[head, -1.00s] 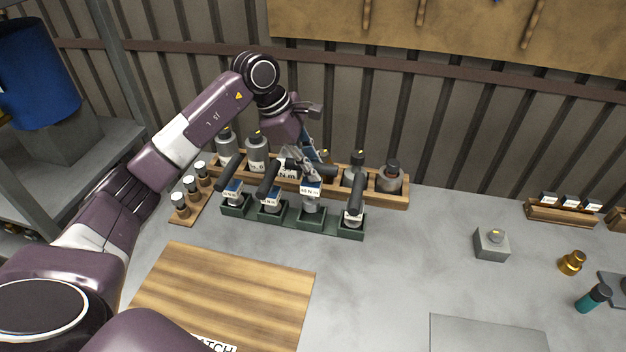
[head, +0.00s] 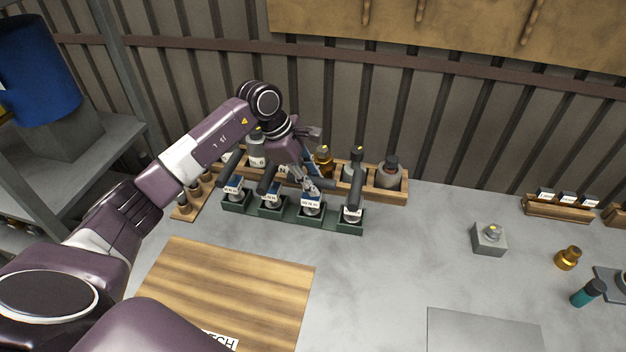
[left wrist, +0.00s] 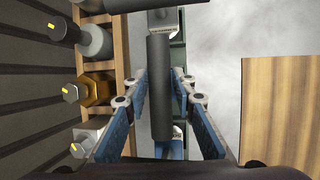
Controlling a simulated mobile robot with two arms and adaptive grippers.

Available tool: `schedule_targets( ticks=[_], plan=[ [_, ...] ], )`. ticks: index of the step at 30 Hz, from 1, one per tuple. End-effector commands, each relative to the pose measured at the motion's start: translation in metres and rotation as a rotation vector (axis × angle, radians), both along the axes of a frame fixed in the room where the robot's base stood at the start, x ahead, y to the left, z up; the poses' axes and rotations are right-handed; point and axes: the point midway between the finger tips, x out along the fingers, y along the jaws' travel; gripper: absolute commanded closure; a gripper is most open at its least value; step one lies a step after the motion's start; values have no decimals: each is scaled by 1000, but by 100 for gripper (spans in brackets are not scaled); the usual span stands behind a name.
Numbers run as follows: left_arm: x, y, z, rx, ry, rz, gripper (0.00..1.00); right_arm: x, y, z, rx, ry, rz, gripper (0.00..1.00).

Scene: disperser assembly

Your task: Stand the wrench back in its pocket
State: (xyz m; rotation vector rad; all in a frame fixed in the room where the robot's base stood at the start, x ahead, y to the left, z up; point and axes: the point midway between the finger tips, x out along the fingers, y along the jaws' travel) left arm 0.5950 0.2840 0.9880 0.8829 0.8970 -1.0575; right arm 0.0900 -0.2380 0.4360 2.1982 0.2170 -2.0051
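The wrench (head: 311,205), with a blue and white tag, is at the third pocket from the left of the dark green rack (head: 337,224). I cannot tell how deep it sits. My left gripper (head: 311,184) reaches down over it and hides its handle in the head view. In the left wrist view, the black wrench handle (left wrist: 160,90) lies between the two blue-padded fingers, whose tips sit close against its sides. The gripper looks shut on it. Other black-handled wrenches stand in the neighbouring pockets, one close on the right (head: 354,198). My right gripper is out of view.
A wooden tray (head: 398,197) with bottle-like parts, one of them gold (head: 323,158), stands just behind the rack. A wooden mat (head: 235,290) lies in front. A grey block (head: 489,240) stands to the right. The bench between is clear.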

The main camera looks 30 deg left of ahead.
Motion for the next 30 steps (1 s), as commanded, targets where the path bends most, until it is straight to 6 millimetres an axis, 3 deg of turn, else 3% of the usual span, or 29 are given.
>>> schedule_targets(
  ticks=[3, 14, 30],
  plan=[
    [0, 0, 0, 0, 0, 0, 64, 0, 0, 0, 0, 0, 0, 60],
    [0, 2, 6, 0, -2, 1, 64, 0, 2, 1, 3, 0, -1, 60],
    [-24, 35, 98, 1, -3, 1, 64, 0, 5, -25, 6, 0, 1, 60]
  ],
)
